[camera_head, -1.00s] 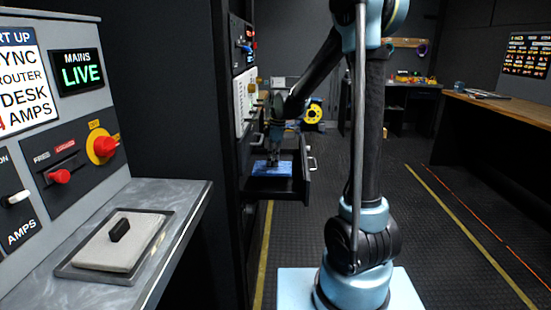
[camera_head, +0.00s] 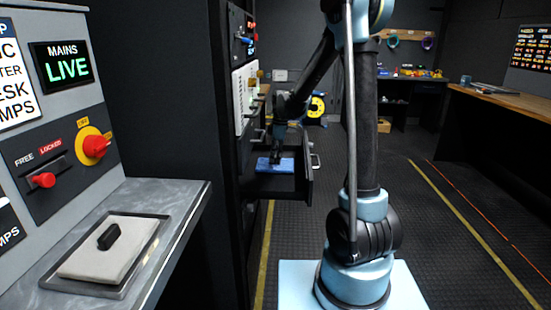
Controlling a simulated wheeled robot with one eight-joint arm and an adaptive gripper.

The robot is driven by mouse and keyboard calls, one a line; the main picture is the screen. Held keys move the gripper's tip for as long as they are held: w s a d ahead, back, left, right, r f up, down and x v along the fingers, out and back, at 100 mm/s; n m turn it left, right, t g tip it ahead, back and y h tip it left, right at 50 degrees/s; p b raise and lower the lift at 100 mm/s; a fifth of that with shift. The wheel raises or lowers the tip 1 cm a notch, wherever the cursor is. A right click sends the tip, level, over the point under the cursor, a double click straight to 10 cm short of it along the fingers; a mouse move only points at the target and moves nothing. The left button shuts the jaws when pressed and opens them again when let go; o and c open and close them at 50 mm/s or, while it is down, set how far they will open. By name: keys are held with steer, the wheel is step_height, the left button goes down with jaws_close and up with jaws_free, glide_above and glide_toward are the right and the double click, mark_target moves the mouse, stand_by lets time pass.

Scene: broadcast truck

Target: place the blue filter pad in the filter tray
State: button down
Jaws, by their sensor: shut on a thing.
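The blue filter pad (camera_head: 285,165) lies flat, low inside an open black drawer (camera_head: 284,185) in the dark rack. My gripper (camera_head: 276,161) points down into the drawer and is shut on the pad's top. The fingertips are small and dark, and I cannot tell whether the pad touches the drawer floor. A shallow metal tray (camera_head: 77,285) on the counter at the left holds a beige pad (camera_head: 92,263) with a black handle (camera_head: 108,237). No label shows which one is the filter tray.
The grey counter (camera_head: 182,205) and control panel (camera_head: 70,150) stand at the near left. The drawer's front with its handle (camera_head: 316,162) sticks out into the aisle. A wooden-topped desk (camera_head: 505,98) is at the right. The floor (camera_head: 440,240) between is clear.

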steer(key=c, duration=1.6)
jaws_free()
steer(key=shift+f, duration=0.1)
step_height(320, 180, up, 11)
steer(key=d, duration=0.1)
steer(key=s+d+r+m, duration=0.3)
steer(key=s+d+m, duration=0.1)
steer(key=s+d, duration=0.45)
steer(key=s+d+f+m, duration=0.4)
steer(key=s, duration=0.5)
steer(key=s+d+f+m+t+h, duration=0.1)
steer(key=s+d+f+m, duration=0.3)
steer(key=s, duration=0.4)
steer(key=s+d+f+m+t, duration=0.1)
steer(key=s+d+f+m, duration=0.3)
steer(key=s, duration=0.5)
steer(key=shift+s+d+f+m, duration=0.3)
steer(key=shift+f+m, duration=0.4)
steer(key=shift+f, duration=0.15)
